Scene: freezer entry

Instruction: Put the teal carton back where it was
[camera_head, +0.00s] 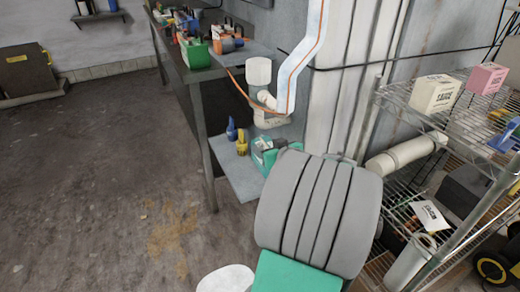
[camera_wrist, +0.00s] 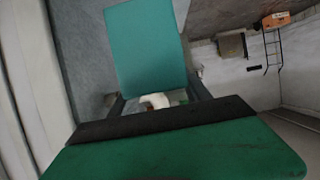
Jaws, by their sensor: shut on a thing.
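The teal carton (camera_wrist: 145,45) shows in the wrist view as a plain flat teal face at the top centre. My gripper (camera_wrist: 156,91) is shut on it, with a dark finger at each side of its near end. The carton is held up in front of the wrist. In the head view a flat teal surface (camera_head: 295,275) shows at the bottom edge, below my grey arm link; I cannot tell if it is the carton. My fingers are hidden there.
The dark bench (camera_head: 200,78) bears tools and a green box (camera_head: 196,52). A blue bottle (camera_head: 231,129) and a yellow one (camera_head: 242,143) stand below. A wire rack (camera_head: 468,128) with a sauce carton (camera_head: 435,94) and a pink carton (camera_head: 487,78) is at right. The left floor is clear.

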